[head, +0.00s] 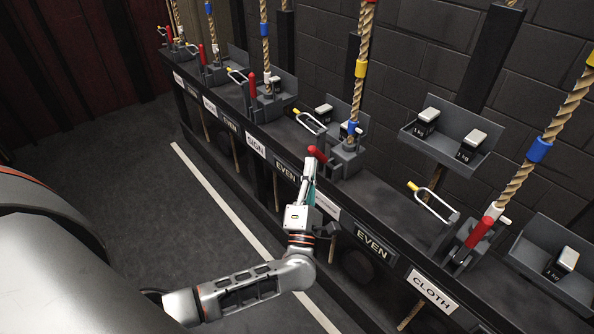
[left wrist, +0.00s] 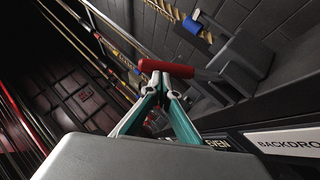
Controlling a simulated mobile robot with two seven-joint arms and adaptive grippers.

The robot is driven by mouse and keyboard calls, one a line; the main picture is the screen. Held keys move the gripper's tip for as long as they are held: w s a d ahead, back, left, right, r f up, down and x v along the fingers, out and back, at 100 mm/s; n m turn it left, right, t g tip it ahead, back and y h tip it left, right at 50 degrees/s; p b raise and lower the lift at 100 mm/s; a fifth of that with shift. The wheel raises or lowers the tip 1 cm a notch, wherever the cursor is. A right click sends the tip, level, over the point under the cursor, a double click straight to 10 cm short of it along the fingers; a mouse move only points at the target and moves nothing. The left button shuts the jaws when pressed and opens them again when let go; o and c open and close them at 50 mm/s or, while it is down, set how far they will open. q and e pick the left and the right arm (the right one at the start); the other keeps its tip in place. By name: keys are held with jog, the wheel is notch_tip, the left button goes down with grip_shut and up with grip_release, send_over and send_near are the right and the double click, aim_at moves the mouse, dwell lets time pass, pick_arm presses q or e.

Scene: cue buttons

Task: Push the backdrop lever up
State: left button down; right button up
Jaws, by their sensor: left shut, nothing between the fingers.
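The backdrop lever (head: 318,154) has a red handle that juts out from its grey block toward my arm, low rather than upright. My left gripper (head: 311,166) is shut and empty, with its fingertips just under the handle's outer end. In the left wrist view the red handle (left wrist: 166,68) lies across the tips of my teal-sided left gripper (left wrist: 161,82). They look touching or nearly so. The white BACKDROP label (left wrist: 288,142) shows at lower right there. In the head view my gripper partly covers the white label (head: 327,207). My right gripper is not in view.
A long dark rail carries several rope stations with red levers, including one above the CLOTH label (head: 432,291). A wire loop with a yellow tip (head: 311,121) stands just left of the backdrop lever. A weight tray (head: 430,146) is at right. Open floor (head: 130,195) lies left.

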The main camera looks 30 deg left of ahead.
aim_at(318, 153)
pick_arm(q)
jog(key=r+p, duration=0.1)
jog(key=w+r+m+h+p, duration=0.1)
jog(key=r, duration=0.1)
jog(key=shift+w+d+g+p, duration=0.1)
jog(key=shift+d+g+p, duration=0.1)
jog(key=shift+g+p, duration=0.15)
jog(key=shift+w+d+r+m+g+h+p, duration=0.2)
jog(key=shift+w+m+g+h+p, duration=0.35)
jog(key=shift+m+p, duration=0.4)
jog(key=shift+w+d+r+p, duration=0.2)
jog(key=shift+w+p, duration=0.05)
jog(key=shift+w, duration=0.4)
jog(key=shift+w+d+r+p, duration=0.2)
jog(key=shift+w+d+r, duration=0.05)
jog(key=shift+w, duration=0.35)
jog(key=shift+w+d+r+p, duration=0.2)
jog(key=shift+w+p, duration=0.05)
jog(key=shift+w, duration=0.4)
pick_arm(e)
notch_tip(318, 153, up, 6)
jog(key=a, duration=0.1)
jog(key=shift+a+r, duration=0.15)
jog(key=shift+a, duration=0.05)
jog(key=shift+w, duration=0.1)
